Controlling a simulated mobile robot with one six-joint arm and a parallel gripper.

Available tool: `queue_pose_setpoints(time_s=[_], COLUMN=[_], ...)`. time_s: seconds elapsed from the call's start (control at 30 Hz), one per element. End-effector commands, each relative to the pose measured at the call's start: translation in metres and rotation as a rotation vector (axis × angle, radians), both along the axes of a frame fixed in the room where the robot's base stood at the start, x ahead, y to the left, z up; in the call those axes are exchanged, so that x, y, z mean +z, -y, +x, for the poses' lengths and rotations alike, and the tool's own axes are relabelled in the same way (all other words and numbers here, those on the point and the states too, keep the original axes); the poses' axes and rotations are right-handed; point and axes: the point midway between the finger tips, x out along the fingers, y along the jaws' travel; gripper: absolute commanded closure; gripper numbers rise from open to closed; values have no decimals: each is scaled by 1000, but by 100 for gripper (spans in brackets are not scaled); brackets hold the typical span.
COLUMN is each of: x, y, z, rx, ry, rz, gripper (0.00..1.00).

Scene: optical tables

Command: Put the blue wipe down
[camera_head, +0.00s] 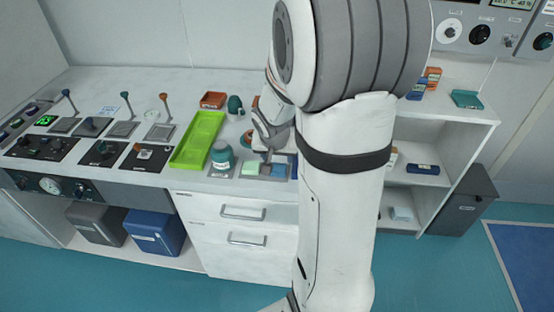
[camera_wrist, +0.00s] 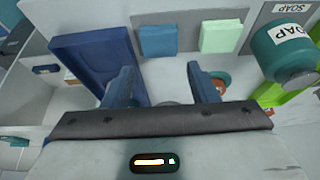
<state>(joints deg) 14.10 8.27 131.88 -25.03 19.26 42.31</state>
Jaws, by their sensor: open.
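The blue wipe (camera_wrist: 158,41) lies flat on a grey mat in the wrist view, beside a pale green wipe (camera_wrist: 221,37). The green wipe also shows in the head view (camera_head: 250,168). My gripper (camera_wrist: 160,78) is open and empty, its two dark blue fingers spread apart. The blue wipe lies beyond the fingertips and is not held. In the head view my gripper (camera_head: 266,156) is low over the counter near the wipes, and my arm hides part of this area.
A dark blue tray (camera_wrist: 80,50) stands close beside the blue wipe. A teal soap jar (camera_wrist: 285,52) stands beyond the green wipe. A lime green tray (camera_head: 196,140), a red-orange box (camera_head: 213,100) and control panels (camera_head: 40,147) fill the counter to the left.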

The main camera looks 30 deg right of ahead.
Motion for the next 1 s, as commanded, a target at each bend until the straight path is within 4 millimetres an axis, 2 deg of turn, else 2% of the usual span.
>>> queue_pose_setpoints(time_s=[0.03,0.2,0.43,0.53,0.67,0.8,0.9,1.0], x=[12,38,56,67,86,101,106,109], y=[-3,-10,-16,-29,-60,-96,-115,-127], z=[-3,-13,-22,-35,-71,-120,-148,-167], rx=[0,0,7,53,186,367,479,555], ry=[5,4,-1,-16,-61,-113,-140,-156], rz=[0,0,0,-2,-2,15,30,43], gripper=[47,47,47,47,47,47,47,47])
